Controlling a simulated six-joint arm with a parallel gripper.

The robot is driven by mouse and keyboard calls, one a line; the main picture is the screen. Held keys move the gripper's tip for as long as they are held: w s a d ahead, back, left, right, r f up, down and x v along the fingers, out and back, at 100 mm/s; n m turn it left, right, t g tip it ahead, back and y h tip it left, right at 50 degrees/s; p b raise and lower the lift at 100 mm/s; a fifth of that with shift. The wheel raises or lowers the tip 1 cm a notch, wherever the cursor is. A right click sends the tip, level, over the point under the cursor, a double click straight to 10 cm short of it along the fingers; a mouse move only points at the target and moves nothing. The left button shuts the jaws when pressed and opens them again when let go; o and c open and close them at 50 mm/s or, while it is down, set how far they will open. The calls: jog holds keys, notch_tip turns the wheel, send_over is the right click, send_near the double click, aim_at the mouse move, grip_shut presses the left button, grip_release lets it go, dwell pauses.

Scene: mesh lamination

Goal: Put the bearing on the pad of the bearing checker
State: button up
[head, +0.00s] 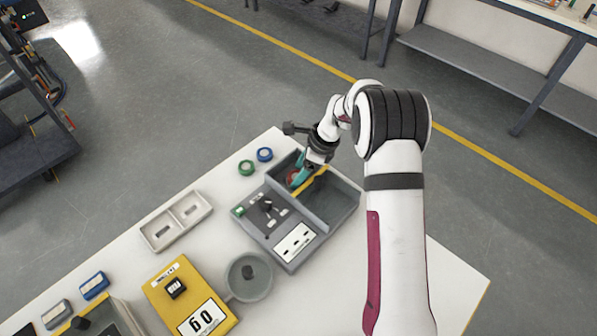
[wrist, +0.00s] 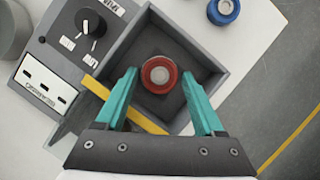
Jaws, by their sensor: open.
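The bearing checker is a grey box with a knob panel (head: 266,212) and a walled tray split by a yellow divider (wrist: 137,110). A red ring-shaped part with a pale centre, apparently the bearing (wrist: 158,74), rests in the tray's square far compartment; it also shows partly in the head view (head: 293,177). My gripper (wrist: 158,77) is open, its teal fingers reaching down on either side of the red bearing, with gaps visible between. It also shows over the compartment in the head view (head: 302,172). I cannot make out a separate pad.
A blue ring (head: 265,154) and a green ring (head: 246,167) lie beside the checker's far corner. A two-pocket tray (head: 160,240), a yellow meter (head: 170,268) and a round grey dish (head: 235,288) stand left and nearer. The checker's other compartment (head: 333,198) is empty.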

jog(key=w+v, duration=0.1)
jog(key=v, duration=1)
jog(key=s+r+n, duration=0.4)
jog(key=s+r, duration=0.3)
jog(key=s, duration=0.3)
jog(key=s+d+n+g+h, duration=0.1)
jog(key=s+n, duration=0.9)
jog(key=s, duration=1.6)
jog(key=shift+r+n+h, duration=0.15)
jog(key=shift+n+h, duration=0.25)
jog(key=shift+h, duration=0.4)
jog(key=shift+d, duration=0.1)
